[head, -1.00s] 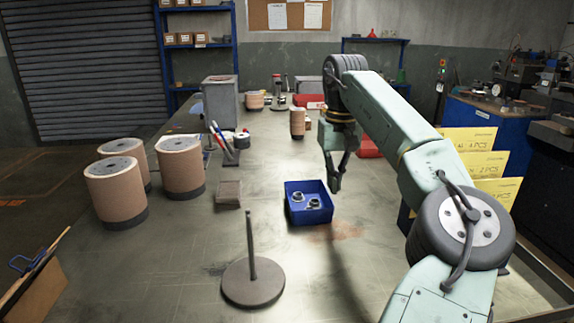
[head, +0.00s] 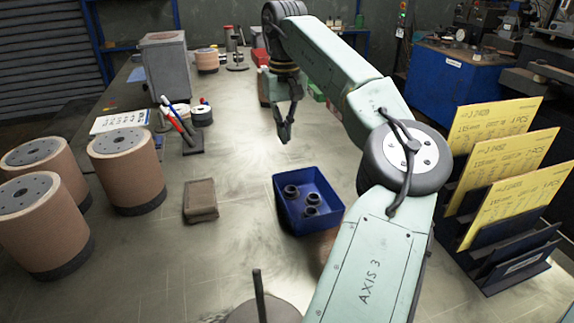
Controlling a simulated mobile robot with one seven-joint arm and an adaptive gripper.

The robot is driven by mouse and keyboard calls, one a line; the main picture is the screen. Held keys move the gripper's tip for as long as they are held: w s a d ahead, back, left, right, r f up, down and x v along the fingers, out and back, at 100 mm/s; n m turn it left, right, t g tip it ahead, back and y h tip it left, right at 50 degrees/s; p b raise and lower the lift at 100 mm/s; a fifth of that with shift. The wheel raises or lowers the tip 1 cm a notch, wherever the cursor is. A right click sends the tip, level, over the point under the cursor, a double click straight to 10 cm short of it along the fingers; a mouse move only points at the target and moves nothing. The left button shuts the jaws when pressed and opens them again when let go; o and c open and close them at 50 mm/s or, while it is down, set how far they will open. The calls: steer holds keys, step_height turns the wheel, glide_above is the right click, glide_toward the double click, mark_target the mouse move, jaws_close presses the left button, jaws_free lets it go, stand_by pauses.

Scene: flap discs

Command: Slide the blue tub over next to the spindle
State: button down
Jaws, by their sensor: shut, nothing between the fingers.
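The blue tub (head: 283,217) stands upright on the bench near the middle of the head view, with a few dark nut-like parts inside. The spindle (head: 259,292) is a thin upright rod on a round grey base (head: 240,313) at the bottom edge, partly cut off by the frame. The tub is apart from it, farther back and slightly right. My gripper (head: 284,138) points down beyond the tub's far side, above the bench, with its fingers shut and empty. It appears apart from the tub. My arm hides the bench to the right of the tub.
A brown block (head: 201,199) lies left of the tub. Several tan cylinders (head: 128,175) stand at the left. A pen holder (head: 191,140) and a grey box (head: 165,67) are farther back. A rack (head: 510,255) with yellow cards stands at the right. Bench between block and tub is clear.

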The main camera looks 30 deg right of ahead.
step_height(320, 180, down, 8)
steer(key=shift+r+p, duration=0.2)
steer(key=shift+p, duration=0.2)
steer(key=shift+s+f, duration=0.2)
steer(key=shift+s, duration=0.15)
steer(key=shift+s+a+p, duration=0.25)
steer(key=shift+s, duration=0.55)
steer(key=shift+s+a+p, duration=0.2)
steer(key=shift+s, duration=0.6)
steer(key=shift+a+f, duration=0.1)
steer(key=shift+a, duration=0.05)
